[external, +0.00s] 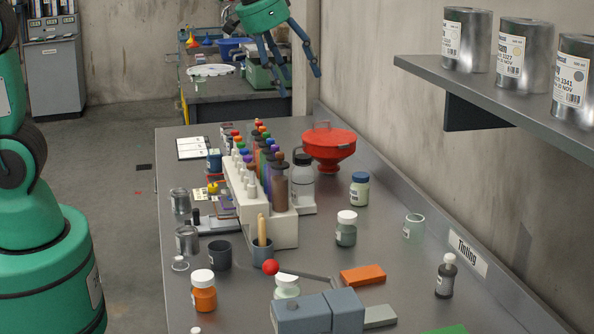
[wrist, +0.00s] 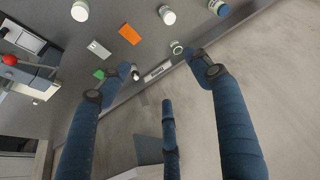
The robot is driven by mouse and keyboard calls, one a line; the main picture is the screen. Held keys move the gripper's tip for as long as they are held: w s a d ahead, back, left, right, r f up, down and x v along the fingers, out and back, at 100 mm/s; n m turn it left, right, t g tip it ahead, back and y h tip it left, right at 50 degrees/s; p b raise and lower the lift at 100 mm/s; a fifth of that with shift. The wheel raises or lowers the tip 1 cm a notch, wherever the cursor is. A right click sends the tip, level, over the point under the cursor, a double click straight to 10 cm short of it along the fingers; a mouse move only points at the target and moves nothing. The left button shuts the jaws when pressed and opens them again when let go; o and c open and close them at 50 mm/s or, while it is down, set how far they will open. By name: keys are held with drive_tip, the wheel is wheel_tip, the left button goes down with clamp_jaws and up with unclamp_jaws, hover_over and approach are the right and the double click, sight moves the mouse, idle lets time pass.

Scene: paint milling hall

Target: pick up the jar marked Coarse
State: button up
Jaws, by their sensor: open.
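No label reading Coarse can be made out, so I cannot tell which jar it is. The candidates in the external view are a white-lidded jar with grey-green contents (external: 346,231), a blue-lidded pale jar (external: 359,191), a white-lidded orange jar (external: 204,295) and a white-lidded jar (external: 286,287) partly hidden behind grey blocks. The grey-green jar's white lid seems to show at the top of the wrist view (wrist: 167,15). My gripper (external: 300,78) is open and empty, high above the far end of the bench. In the wrist view its blue fingers (wrist: 150,78) are spread wide.
A pale green open cup (external: 413,228) and a dark bottle (external: 445,277) stand toward the right edge. An orange block (external: 362,275) lies mid-bench. A bottle rack (external: 270,228) and red funnel (external: 328,148) stand farther back. A shelf with tins (external: 480,82) overhangs the right.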

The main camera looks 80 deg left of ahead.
drive_tip(key=w+a+f+p, duration=0.2)
drive_tip(key=w+f, duration=1.1)
drive_tip(key=w, duration=0.2)
drive_tip(key=w+a+f+n+p, duration=0.1)
drive_tip(key=w+f+p, duration=0.2)
drive_tip(key=w+f, duration=1.1)
drive_tip(key=shift+w+a+f+g, duration=0.15)
drive_tip(key=shift+w+a+g, duration=0.25)
drive_tip(key=shift+w, duration=0.1)
hover_over(416, 213)
drive_tip(key=s+d, duration=0.3)
wheel_tip(416, 213, down, 8)
drive_tip(key=shift+a, duration=0.2)
drive_tip(key=shift+f, duration=0.1)
drive_tip(key=shift+p+x, duration=0.5)
drive_tip(key=shift+x, duration=1.95)
drive_tip(key=shift+a, duration=0.1)
